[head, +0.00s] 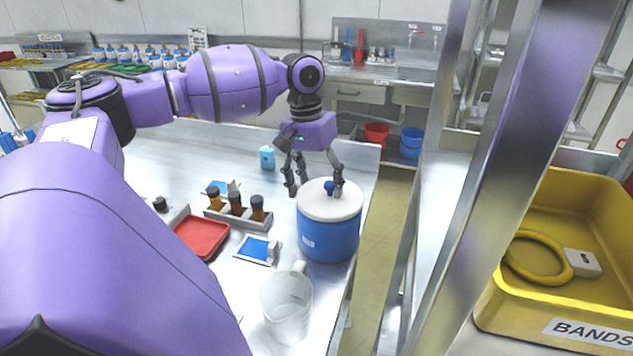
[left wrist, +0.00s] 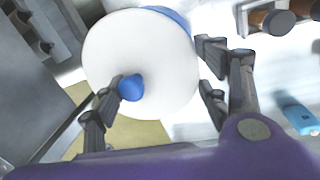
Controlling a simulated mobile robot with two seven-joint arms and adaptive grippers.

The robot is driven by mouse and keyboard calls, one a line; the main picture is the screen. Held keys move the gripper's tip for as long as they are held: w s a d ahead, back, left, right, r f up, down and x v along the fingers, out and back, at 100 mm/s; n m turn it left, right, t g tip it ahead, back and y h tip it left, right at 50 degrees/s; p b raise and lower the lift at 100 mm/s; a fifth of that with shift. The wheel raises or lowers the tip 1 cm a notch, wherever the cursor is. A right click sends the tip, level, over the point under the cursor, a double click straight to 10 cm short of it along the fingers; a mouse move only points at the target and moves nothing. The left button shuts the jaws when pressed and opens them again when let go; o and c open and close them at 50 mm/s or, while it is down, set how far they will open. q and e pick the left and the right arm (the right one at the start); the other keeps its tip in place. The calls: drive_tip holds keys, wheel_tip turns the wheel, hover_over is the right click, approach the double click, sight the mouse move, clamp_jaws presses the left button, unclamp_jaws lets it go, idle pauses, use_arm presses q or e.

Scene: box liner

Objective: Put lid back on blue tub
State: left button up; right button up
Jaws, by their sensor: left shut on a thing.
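The blue tub (head: 328,238) stands upright on the steel bench near its right edge. The round white lid (head: 318,206) with a blue knob (head: 329,187) covers its top; in the left wrist view the lid (left wrist: 150,50) leaves a strip of blue tub (left wrist: 168,13) showing at one side. I cannot tell whether the lid is fully seated. My left gripper (head: 315,184) is above the lid, shut on it with its fingers wide apart: one side is against the knob (left wrist: 131,87), the other beside the rim. My right gripper is not in view.
A clear jug (head: 287,310) stands in front of the tub. A bottle rack (head: 238,217), red tray (head: 201,236) and small blue-topped tray (head: 257,250) lie to its left; a light-blue bottle (head: 267,158) stands behind. A metal post (head: 478,180) and yellow bin (head: 570,210) are right.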

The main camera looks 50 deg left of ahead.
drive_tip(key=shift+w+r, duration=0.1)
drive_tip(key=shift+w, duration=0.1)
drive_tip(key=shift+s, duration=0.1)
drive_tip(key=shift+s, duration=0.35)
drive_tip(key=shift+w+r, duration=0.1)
use_arm(q)
drive_tip(key=shift+p, duration=0.35)
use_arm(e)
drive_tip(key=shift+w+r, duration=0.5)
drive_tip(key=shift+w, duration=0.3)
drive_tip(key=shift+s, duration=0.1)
